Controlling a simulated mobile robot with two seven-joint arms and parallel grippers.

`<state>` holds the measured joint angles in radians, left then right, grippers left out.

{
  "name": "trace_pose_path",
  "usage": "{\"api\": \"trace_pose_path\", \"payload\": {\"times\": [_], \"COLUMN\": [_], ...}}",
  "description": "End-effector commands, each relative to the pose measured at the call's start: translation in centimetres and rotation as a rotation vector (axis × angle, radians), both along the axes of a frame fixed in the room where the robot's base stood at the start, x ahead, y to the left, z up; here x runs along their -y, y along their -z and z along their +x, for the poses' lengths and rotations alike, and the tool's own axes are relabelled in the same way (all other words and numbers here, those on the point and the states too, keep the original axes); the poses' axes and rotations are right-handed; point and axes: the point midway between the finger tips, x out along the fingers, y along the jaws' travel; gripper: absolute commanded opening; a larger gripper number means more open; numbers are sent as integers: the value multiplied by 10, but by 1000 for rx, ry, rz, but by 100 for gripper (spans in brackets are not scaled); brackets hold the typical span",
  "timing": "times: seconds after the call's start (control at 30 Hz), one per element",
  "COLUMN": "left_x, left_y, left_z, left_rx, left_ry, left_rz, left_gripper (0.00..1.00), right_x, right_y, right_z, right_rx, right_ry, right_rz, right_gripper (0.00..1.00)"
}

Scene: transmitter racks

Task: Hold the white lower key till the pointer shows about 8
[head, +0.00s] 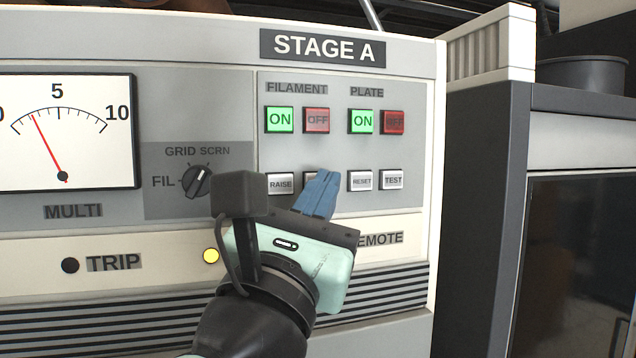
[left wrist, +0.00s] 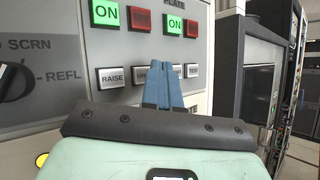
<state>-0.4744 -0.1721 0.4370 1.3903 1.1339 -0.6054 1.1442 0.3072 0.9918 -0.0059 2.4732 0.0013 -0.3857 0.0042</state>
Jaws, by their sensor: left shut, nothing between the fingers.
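The lower key (left wrist: 146,74) is a white key between the RAISE key (head: 281,184) and the RESET key (head: 360,181). In the head view my left gripper (head: 322,178) covers most of it. The blue fingers are shut with nothing between them, and their tips are at the key. I cannot tell whether they touch or press it. In the left wrist view the fingers (left wrist: 158,68) hide the key's right part. The MULTI meter (head: 98,140) has a red pointer (head: 46,145) between 0 and 5, at about 2.5 to 3. My right gripper is not in view.
Above are the lit green filament ON key (head: 279,120), the red OFF key (head: 316,120), and the plate ON key (head: 361,121). The TEST key (head: 393,180) is right of RESET. A selector knob (head: 197,181) is left of RAISE. A dark cabinet (head: 520,200) stands at right.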

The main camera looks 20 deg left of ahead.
Motion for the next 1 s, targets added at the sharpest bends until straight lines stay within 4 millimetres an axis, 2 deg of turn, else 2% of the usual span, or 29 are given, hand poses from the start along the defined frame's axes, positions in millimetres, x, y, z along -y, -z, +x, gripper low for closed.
{"api": "trace_pose_path", "payload": {"times": [0.17, 0.6, 1.0], "left_x": [3, 27, 28], "left_y": [0, 0, 0], "left_z": [-4, -38, -41], "left_rx": [1, -1, 0], "left_ry": [2, 3, 0], "left_rz": [0, 1, 0], "left_gripper": [0, 0, 0], "right_x": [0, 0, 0], "right_y": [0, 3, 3], "right_z": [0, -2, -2], "right_rx": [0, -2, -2], "right_ry": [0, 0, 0], "right_rz": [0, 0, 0], "right_gripper": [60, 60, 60]}}
